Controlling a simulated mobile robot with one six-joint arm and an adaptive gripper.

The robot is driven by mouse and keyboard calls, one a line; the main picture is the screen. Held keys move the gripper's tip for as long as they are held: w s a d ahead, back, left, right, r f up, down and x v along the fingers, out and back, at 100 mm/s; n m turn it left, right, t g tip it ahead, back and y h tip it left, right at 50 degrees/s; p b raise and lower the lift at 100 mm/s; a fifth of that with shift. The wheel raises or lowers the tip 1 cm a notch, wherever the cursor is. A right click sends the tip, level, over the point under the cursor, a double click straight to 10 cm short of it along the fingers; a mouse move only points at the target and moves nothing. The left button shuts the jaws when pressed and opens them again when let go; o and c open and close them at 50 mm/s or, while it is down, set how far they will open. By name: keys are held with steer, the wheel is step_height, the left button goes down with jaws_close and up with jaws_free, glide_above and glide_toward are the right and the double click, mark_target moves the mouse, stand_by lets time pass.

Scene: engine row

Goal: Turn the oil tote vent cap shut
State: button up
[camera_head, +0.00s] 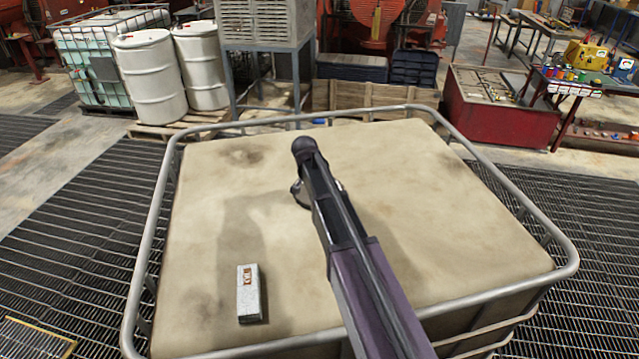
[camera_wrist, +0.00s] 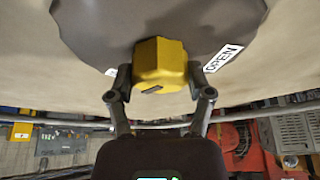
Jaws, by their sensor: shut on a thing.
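The vent cap (camera_wrist: 160,62) is a yellow, faceted knob with a small dark mark on its near face. It sits on a round grey plate (camera_wrist: 95,30) on the beige oil tote (camera_head: 215,210). A white label reading OPEN (camera_wrist: 222,58) lies to the right of the cap in the wrist view. A second white label (camera_wrist: 110,72) shows partly at the left, behind a finger. My gripper (camera_wrist: 160,80) is shut on the cap, one finger on each side. In the head view my arm hides the cap and most of the gripper.
A small grey box (camera_head: 249,292) lies on the tote top at the front left. A metal rail (camera_head: 150,240) runs around the tote's rim. White drums (camera_head: 150,75) and a red bin (camera_head: 500,115) stand beyond. The rest of the tote top is clear.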

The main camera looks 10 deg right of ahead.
steer(key=shift+w, duration=0.15)
steer(key=o, duration=1.1)
steer(key=shift+d, duration=0.1)
steer(key=shift+o, duration=0.2)
